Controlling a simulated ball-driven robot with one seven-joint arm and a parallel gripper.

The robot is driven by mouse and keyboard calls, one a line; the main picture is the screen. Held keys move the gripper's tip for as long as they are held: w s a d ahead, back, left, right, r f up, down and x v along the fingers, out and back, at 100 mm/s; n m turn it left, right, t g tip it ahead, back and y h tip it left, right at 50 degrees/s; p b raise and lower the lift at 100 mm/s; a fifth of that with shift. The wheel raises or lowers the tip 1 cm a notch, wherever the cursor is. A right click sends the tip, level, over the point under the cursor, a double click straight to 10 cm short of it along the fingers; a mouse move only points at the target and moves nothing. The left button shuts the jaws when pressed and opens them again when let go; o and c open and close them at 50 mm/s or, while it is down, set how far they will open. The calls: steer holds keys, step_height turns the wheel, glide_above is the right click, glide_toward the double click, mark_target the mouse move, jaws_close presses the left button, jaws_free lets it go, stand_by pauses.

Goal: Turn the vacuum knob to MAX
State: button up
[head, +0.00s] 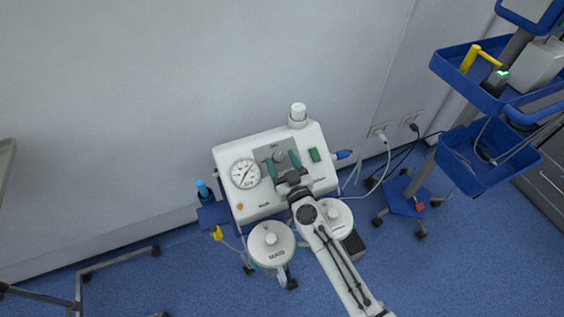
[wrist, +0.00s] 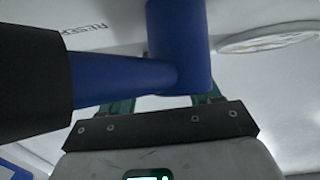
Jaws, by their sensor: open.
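The white suction unit (head: 314,183) stands against the wall in the head view. Its small grey vacuum knob (head: 279,156) sits on a grey panel near the top middle, right of the round gauge (head: 245,173). My gripper (head: 282,163) is open over this panel, with one teal finger on each side of the knob. I cannot tell whether the fingers touch it or where it points. In the wrist view my gripper (wrist: 163,104) shows both teal fingers apart. A blue tubular part (wrist: 180,45) hides what lies between them, and the knob is not visible there.
A green switch (head: 315,155) is right of the knob, and a blue connector (head: 344,155) juts from the unit's right side. Two round-lidded canisters hang in front, the left one (head: 271,244) clear of my arm. A blue-trayed trolley (head: 463,163) stands right. Open floor lies in front.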

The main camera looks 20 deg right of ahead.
steer(key=shift+c, duration=0.2)
steer(key=c, duration=1)
steer(key=shift+r+p, duration=0.1)
steer(key=shift+p, duration=0.25)
